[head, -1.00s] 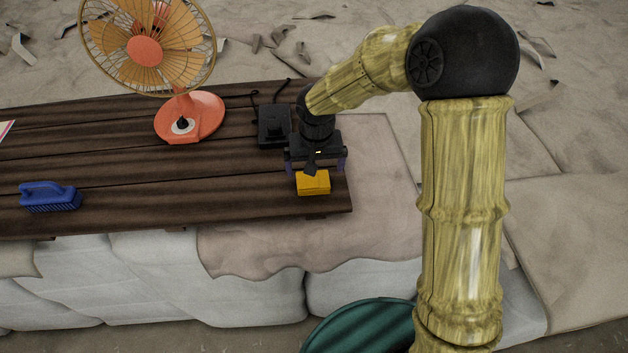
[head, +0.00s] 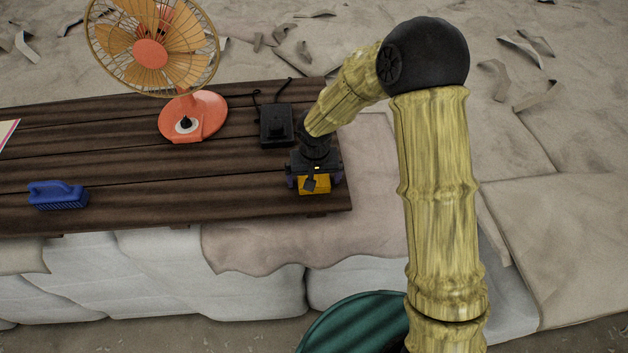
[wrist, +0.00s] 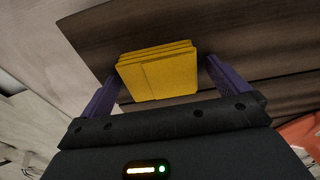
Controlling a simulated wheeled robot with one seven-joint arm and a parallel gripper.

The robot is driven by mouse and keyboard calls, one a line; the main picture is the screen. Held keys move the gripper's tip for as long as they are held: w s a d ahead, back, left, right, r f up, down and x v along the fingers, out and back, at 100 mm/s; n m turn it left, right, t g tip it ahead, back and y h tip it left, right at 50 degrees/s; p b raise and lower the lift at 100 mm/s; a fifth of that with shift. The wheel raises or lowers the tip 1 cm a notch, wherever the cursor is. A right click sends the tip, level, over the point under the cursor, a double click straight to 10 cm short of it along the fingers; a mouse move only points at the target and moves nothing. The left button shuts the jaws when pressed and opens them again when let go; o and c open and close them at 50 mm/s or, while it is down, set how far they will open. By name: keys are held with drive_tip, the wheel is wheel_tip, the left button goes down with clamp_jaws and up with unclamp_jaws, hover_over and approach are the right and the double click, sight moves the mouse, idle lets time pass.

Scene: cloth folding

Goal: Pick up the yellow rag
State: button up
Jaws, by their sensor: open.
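The yellow rag (head: 315,186) is a folded, layered block lying on the dark wooden table near its right end. In the head view my gripper (head: 315,182) is over it and hides its upper part. In the wrist view the rag (wrist: 160,74) lies between the two purple fingers of my gripper (wrist: 160,80), one at each side. The fingers are open. A gap shows on the right side; the left finger is close to the rag's lower left edge, and I cannot tell whether it touches.
On the wooden table (head: 140,190) stand an orange fan (head: 190,117), a black device (head: 276,126) left of my gripper, and a blue brush (head: 58,195) at the left. The table's right edge is close to the rag. The table between brush and rag is clear.

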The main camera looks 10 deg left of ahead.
drive_tip(key=shift+c, duration=0.2)
drive_tip(key=c, duration=1)
drive_tip(key=shift+o, duration=0.2)
wheel_tip(320, 180, up, 10)
drive_tip(key=b, duration=0.3)
